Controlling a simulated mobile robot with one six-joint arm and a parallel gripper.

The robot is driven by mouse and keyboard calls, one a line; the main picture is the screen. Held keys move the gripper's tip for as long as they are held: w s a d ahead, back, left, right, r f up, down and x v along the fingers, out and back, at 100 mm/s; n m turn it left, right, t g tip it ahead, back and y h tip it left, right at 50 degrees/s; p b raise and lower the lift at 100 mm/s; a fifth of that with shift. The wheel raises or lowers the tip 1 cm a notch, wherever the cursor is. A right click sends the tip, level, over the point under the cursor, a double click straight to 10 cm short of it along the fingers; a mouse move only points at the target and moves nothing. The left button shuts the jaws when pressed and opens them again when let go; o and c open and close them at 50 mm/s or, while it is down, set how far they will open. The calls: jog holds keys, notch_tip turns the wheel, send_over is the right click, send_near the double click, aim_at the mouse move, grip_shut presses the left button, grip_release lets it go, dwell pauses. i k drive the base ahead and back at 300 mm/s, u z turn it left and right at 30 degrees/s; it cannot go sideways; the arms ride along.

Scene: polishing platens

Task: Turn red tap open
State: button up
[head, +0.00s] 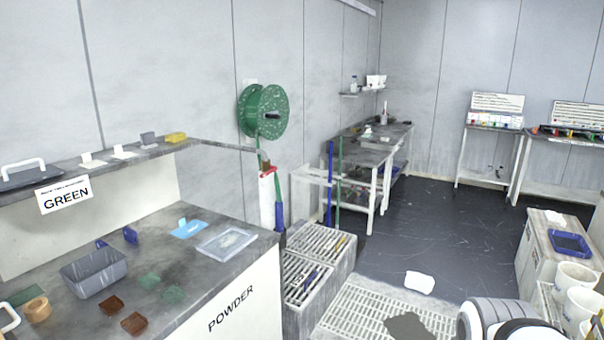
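No tap can be made out for certain. A small red part (267,170) shows at the top of a white upright cylinder (267,203), below the green hose reel (263,110) on the left wall. It is too small to tell whether it is the red tap or how its handle is turned. Tiny red bits also show among the coloured pieces (570,133) on the far right bench. My gripper is not in view. Rounded white and grey parts at the bottom right look like my own arm.
A grey counter marked POWDER (205,290) with trays and small blocks fills the left. Slatted grey drain units (318,243) stand beside it. White buckets (577,275) and a blue tray (570,243) are at right. The dark floor (440,215) is mostly clear, with a white scrap (419,282).

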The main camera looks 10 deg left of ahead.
aim_at(273, 168)
jog(key=u, duration=0.35)
jog(key=i, duration=1.7)
jog(key=u, duration=0.25)
